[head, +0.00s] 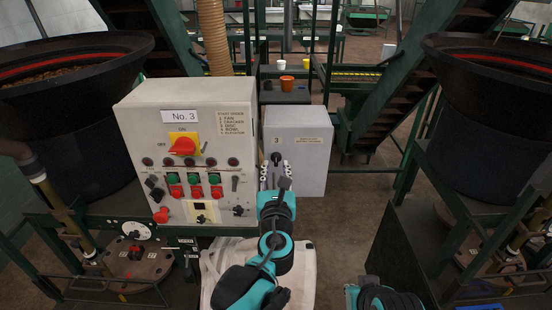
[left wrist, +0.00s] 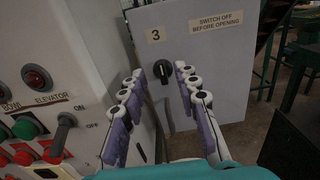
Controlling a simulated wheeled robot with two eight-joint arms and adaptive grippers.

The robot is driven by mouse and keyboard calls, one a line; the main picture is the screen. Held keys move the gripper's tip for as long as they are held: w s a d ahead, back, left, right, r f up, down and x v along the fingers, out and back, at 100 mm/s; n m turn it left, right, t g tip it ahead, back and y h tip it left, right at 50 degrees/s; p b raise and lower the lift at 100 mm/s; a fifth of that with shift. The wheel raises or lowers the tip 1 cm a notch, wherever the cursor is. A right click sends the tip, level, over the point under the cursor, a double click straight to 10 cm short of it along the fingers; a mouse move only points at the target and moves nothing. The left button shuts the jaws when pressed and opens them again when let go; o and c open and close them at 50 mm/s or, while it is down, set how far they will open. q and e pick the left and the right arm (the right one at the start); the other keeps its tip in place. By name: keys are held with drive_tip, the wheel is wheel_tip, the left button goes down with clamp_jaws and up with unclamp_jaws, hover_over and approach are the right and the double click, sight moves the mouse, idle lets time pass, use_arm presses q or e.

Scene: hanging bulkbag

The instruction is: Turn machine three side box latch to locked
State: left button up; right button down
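The grey side box (head: 305,150) stands just right of the No. 3 control panel. It carries a "3" label and a "switch off before opening" label. Its black latch (left wrist: 162,72) is a small knob below the "3", with its handle roughly upright in the left wrist view. The latch also shows in the head view (head: 276,158), just beyond my fingers. My left gripper (head: 274,176) is open in front of the box. In the left wrist view its two fingers (left wrist: 160,105) are spread on either side of the latch, apart from it.
The No. 3 control panel (head: 190,150) is close on the left, with a red main switch (head: 182,146), buttons and small levers. Black hoppers (head: 70,90) stand at both sides. Green stairs (head: 390,90) rise behind. Floor right of the box is clear.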

sight(276, 158)
use_arm(q)
drive_tip(key=w, duration=0.5)
drive_tip(key=shift+w+f, duration=0.1)
drive_tip(key=shift+f, duration=0.05)
clamp_jaws()
